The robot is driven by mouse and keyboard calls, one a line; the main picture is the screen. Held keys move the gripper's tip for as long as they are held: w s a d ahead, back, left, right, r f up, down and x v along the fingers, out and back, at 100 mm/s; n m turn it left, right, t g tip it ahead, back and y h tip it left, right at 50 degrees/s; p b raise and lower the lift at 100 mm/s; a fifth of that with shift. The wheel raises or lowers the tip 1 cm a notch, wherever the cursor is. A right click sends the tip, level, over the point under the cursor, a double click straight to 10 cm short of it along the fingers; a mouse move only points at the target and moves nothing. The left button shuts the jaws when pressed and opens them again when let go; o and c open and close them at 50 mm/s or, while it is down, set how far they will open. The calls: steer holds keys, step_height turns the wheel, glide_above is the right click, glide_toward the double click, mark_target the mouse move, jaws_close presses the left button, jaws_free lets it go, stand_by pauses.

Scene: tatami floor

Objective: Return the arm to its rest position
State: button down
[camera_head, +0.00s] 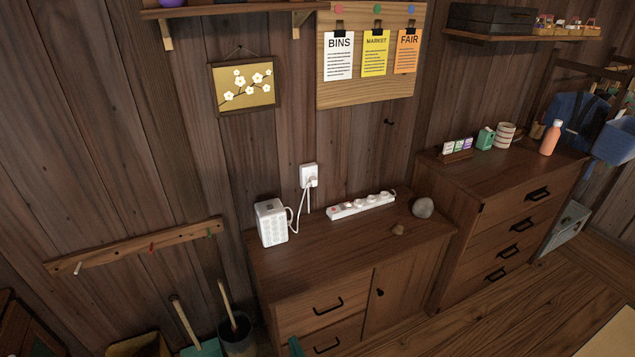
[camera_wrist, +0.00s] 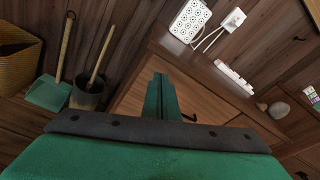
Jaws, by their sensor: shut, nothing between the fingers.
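My green gripper (camera_wrist: 160,84) shows in the wrist view with its two fingers together and nothing between them. It is in front of the low wooden cabinet (camera_wrist: 205,80), apart from the things on its top. In the head view only a small green tip of my gripper (camera_head: 296,347) shows at the bottom edge, before the cabinet front (camera_head: 310,290). The rest of my arm is out of the head view.
On the cabinet top stand a white box-shaped device (camera_head: 271,223) corded to a wall outlet (camera_head: 309,176), a power strip (camera_head: 361,205) and a grey stone (camera_head: 423,207). A dustpan (camera_wrist: 49,93) and a dark bucket (camera_wrist: 88,95) stand left. A taller drawer chest (camera_head: 510,220) stands right.

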steer(key=s+d+n+h, duration=0.25)
steer(key=s+n, duration=0.35)
steer(key=s, duration=0.5)
steer(key=s+d+n+h, duration=0.25)
steer(key=s+n, duration=0.25)
steer(key=s, duration=0.6)
steer(key=s+d+r+n, duration=0.1)
steer(key=s+r+n, duration=1.4)
steer(key=shift+s+d+r+n+h, duration=0.2)
steer(key=shift+s+r+n+h, duration=0.1)
steer(key=shift+s+r+n, duration=0.1)
